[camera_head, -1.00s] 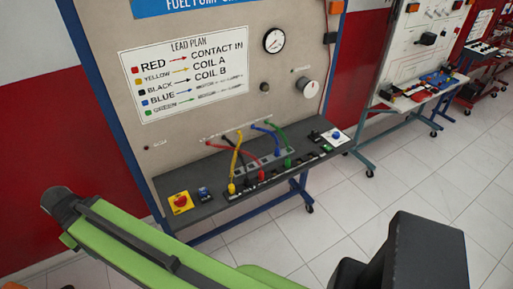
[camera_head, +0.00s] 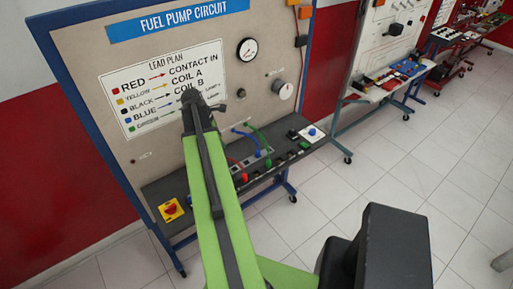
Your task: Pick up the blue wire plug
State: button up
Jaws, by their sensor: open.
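The blue wire plug (camera_head: 258,153) sits in the grey socket strip on the bench of the fuel pump board, with its blue wire arching back towards the panel. A green wire (camera_head: 262,137) arches just to its right. My gripper (camera_head: 205,101), at the dark far end of my green arm, appears in front of the lead plan, above and left of the blue plug and apart from it. It is open, with nothing visible in it; its fingers are small and hard to make out. My arm hides the left part of the plug row, including the yellow wire.
A red and yellow stop switch (camera_head: 171,209) stands on the bench's left end. A white box with a blue knob (camera_head: 312,133) is at its right end. The upright panel (camera_head: 90,62) rises behind. Open tiled floor (camera_head: 380,170) lies to the right.

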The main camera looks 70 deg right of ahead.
jog(key=n+g, duration=0.1)
send_near(257, 150)
jog(key=b+x, duration=0.5)
jog(key=b, duration=0.6)
jog(key=shift+f, duration=0.4)
jog(key=shift+s+f, duration=0.1)
jog(key=b+x, duration=0.5)
jog(key=shift+f, duration=0.15)
jog(key=shift+d+r, duration=0.1)
jog(key=shift+r, duration=0.1)
jog(key=shift+c, duration=0.2)
grip_shut()
